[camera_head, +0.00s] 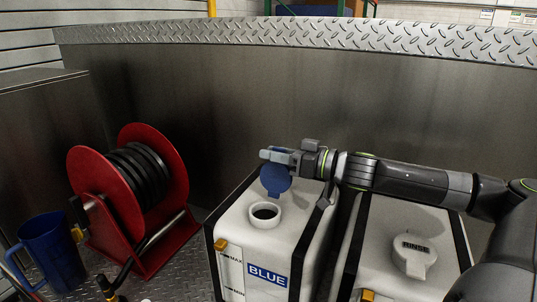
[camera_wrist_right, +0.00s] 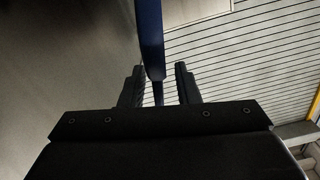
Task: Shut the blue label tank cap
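The tank with the BLUE label (camera_head: 268,276) is white and stands at the lower middle of the head view. Its round filler neck (camera_head: 265,213) is uncovered and shows a dark hole. The blue cap (camera_head: 275,182) stands raised behind the neck, tilted up and open. My right gripper (camera_head: 273,155) is at the cap's upper edge. In the right wrist view, the cap shows edge-on as a blue strip (camera_wrist_right: 150,40) between the fingers of my right gripper (camera_wrist_right: 160,84). The fingers are apart, with a gap visible beside the strip. My left gripper is not in view.
A second white tank with a capped RINSE lid (camera_head: 414,254) stands to the right. A red hose reel (camera_head: 160,170) and a blue jug (camera_head: 52,250) stand at left. A metal wall with a tread-plate rim (camera_head: 300,32) runs behind.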

